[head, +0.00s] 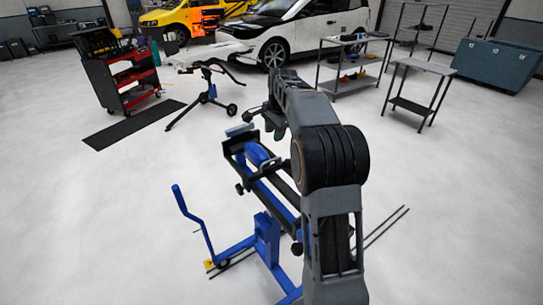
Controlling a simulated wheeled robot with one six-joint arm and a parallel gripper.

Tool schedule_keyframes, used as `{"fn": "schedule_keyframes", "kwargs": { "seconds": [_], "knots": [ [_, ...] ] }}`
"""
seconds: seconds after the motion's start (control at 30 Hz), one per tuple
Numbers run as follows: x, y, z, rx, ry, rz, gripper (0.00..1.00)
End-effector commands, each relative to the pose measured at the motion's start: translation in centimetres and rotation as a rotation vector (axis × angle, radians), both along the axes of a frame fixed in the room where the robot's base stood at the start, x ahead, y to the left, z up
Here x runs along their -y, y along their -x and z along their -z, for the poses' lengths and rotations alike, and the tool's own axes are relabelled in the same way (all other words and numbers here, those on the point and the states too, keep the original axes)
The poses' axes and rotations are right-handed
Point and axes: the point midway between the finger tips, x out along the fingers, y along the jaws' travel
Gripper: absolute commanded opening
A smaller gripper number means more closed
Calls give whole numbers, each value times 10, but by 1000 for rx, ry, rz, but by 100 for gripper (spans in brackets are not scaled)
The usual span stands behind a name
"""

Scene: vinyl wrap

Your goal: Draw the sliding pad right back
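A blue stand (267,240) with a dark cradle on top stands on the floor in front of me. A small grey pad (240,130) sits at the cradle's far left end. A blue rounded piece (257,155) lies along the cradle. I cannot tell for sure which of these is the sliding pad. My arm reaches over the right side of the stand and hides part of it. My gripper (262,117) is near the far end of the cradle, just right of the grey pad. Its fingers are small and dark, and whether they touch anything is unclear.
A blue crank handle (190,225) sticks up at the stand's left. A red tool cart (122,80), a dark mat (135,124) and a tripod stand (205,90) are farther left. Shelved tables (418,66) stand back right. The floor around the stand is mostly clear.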

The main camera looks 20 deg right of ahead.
Motion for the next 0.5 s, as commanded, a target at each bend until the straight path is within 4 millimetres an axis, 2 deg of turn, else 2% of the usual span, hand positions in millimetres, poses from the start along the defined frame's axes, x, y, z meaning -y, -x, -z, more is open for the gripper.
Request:
{"fn": "schedule_keyframes", "kwargs": {
  "seconds": [0.17, 0.5],
  "knots": [
    [7, -10, 15, -8, -12, 49, 38],
    [6, -22, 77, -8, -13, 51, 38]
  ]
}}
